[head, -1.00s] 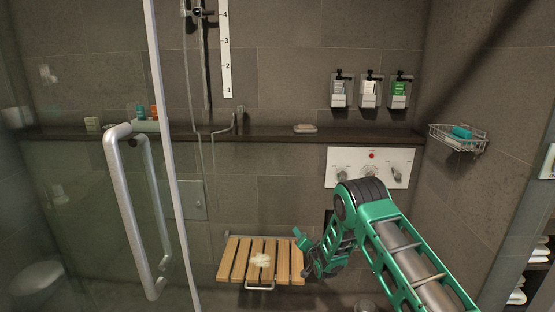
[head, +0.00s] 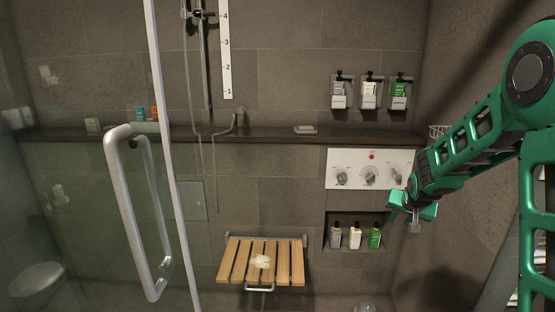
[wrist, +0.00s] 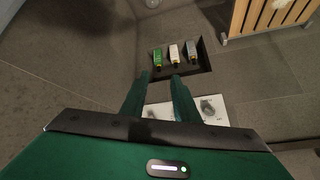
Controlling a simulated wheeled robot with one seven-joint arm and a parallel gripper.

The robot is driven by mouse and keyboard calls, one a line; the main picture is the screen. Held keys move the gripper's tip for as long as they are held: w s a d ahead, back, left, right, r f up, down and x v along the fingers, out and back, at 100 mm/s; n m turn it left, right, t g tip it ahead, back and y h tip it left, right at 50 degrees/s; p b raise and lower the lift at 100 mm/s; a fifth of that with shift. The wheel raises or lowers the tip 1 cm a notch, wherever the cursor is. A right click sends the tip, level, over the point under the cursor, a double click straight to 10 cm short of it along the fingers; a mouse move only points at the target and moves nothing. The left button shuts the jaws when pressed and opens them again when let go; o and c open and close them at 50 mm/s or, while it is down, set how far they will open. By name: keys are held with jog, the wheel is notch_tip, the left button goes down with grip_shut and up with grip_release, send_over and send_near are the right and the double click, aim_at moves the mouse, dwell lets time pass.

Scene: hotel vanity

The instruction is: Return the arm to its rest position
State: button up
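My green arm is raised on the right side of the head view, bent at a large joint at the upper right. My gripper (head: 414,216) hangs in front of the wall at the lower right of the white control panel (head: 370,168), beside the bottle niche. In the wrist view its two green fingers (wrist: 161,78) stand apart with nothing between them. The gripper is open and empty. The arm hides most of the wire basket (head: 437,131) on the right wall.
A wooden slatted seat (head: 235,262) with a pale sponge-like item (head: 262,261) is at the lower middle. Bottles stand in the niche (head: 355,238). A dark ledge (head: 260,134) runs along the wall. The glass door handle (head: 128,215) is at the left.

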jog(key=s+d+r+g, duration=0.2)
jog(key=s+r, duration=0.1)
jog(key=s, duration=0.8)
jog(key=s+d+r+g, duration=0.2)
jog(key=s+d, duration=0.1)
jog(key=s, duration=0.8)
jog(key=s+a+g+y, duration=0.2)
jog(key=s+a+g, duration=0.1)
jog(key=s, duration=2.1)
jog(key=shift+a+r+m, duration=0.3)
jog(key=shift+a+r, duration=0.05)
jog(key=shift+a, duration=0.25)
jog(key=shift+w+g, duration=0.2)
jog(key=shift+g, duration=0.1)
jog(key=shift+w+f, duration=0.25)
jog(key=shift+w, duration=0.25)
